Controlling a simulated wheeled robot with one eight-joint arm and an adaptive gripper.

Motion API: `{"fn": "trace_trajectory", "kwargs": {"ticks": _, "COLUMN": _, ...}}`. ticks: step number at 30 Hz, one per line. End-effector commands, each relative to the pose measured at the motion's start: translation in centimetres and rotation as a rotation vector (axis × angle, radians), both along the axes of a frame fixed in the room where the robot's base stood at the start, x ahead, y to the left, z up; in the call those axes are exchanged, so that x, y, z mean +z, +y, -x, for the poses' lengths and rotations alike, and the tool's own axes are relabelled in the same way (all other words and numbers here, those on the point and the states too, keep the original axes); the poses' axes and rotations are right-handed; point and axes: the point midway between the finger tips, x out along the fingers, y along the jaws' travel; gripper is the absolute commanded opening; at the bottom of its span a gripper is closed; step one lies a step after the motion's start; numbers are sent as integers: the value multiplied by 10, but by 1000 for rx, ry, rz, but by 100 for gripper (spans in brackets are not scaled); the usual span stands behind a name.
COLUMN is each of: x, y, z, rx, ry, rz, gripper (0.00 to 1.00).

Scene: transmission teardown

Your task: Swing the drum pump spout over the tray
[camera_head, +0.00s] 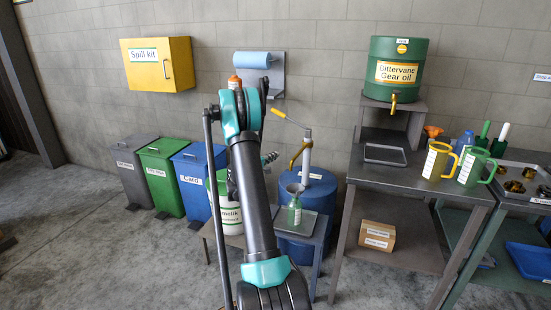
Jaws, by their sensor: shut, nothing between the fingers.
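The blue drum (322,190) stands right of my arm with a grey pump column (307,160) on top. The pump's yellow curved spout (298,152) points down and left. Its lever ends in a yellow handle (279,113) at the upper left. A grey tray (308,224) lies on a low stand in front of the drum and holds a green bottle (294,214) with a funnel. In the picture, the spout tip is above the funnel; the depth between them is unclear. My gripper (271,157) shows partly beside my arm, left of the spout, small, shut and apparently empty.
A white-and-green pail (229,207) stands left of the stand, partly behind my arm. Blue (196,184), green (160,178) and grey bins line the wall. A workbench (418,178) with jugs and a green gear oil keg (397,72) is at the right.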

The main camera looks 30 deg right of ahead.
Motion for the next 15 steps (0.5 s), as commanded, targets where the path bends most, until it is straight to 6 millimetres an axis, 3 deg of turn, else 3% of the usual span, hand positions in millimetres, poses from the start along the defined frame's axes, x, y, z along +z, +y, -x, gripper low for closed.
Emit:
{"fn": "trace_trajectory", "kwargs": {"ticks": 11, "x": -4, "y": -71, "z": -25, "rx": -2, "ry": 1, "rz": -1, "gripper": 0}}
{"fn": "trace_trajectory", "kwargs": {"ticks": 15, "x": -8, "y": -82, "z": -7, "rx": -1, "ry": 1, "rz": -1, "gripper": 0}}
